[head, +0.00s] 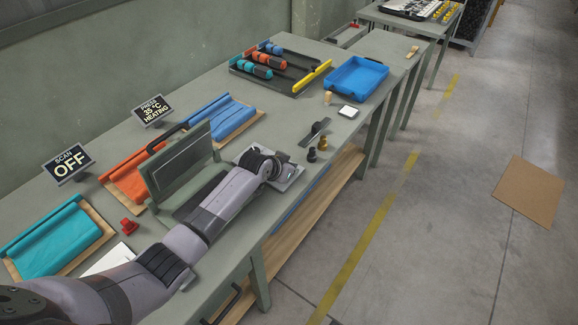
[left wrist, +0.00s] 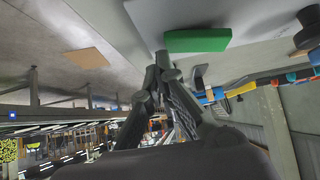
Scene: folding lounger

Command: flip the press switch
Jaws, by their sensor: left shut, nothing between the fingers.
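The press (head: 182,165) is a grey-green machine on the bench, its lid raised. A black sign (head: 153,110) behind it reads PRESS, 35 °C, HEATING. My left arm reaches across the bench to a pale plate (head: 297,178) right of the press. My left gripper (head: 285,172) is over this plate, shut and empty. In the left wrist view a green block (left wrist: 197,40), likely the switch, sits on a pale surface. The gripper's fingertips (left wrist: 163,58) are close beside its left end; I cannot tell whether they touch. My right gripper is out of view.
Small dark and brass pieces (head: 317,150) stand just beyond the plate. A blue tray (head: 356,78) and a rack of cylinders (head: 270,65) are farther back. A red piece (head: 129,226), a teal mat (head: 60,238) and a SCAN OFF sign (head: 68,164) are at left.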

